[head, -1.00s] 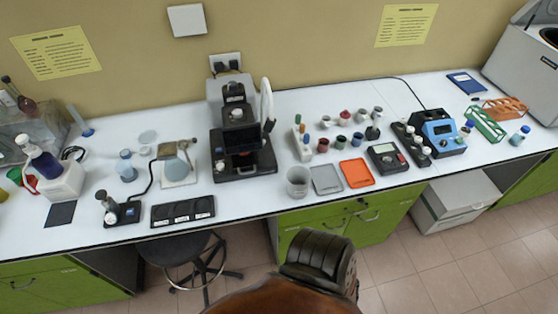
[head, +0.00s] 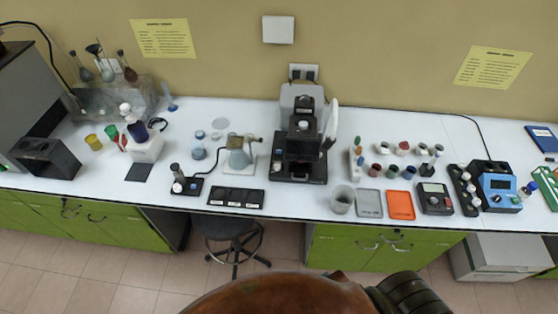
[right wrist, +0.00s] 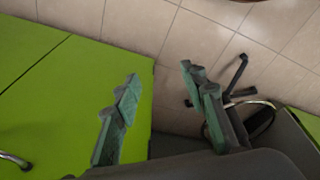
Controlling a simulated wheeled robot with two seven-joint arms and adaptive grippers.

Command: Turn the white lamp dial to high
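No dial that I can clearly read as the white lamp dial shows, and its setting is too small to tell. A dark microscope-like instrument (head: 302,150) stands at the middle of the bench, with a small white round part (head: 302,125) on its front. A small black unit (head: 186,187) with a pale knob-like part sits at the front edge, left of the middle. My right gripper (right wrist: 160,80) shows in the right wrist view, fingers apart and empty, above the floor beside a green cabinet front. My left gripper is in neither view now.
The white bench (head: 270,208) runs along the wall. A grey tray (head: 369,204), an orange tray (head: 400,206) and a blue meter (head: 499,188) stand on its right part. A stool (head: 232,232) stands before the bench. A green cabinet (right wrist: 50,110) is near my right gripper.

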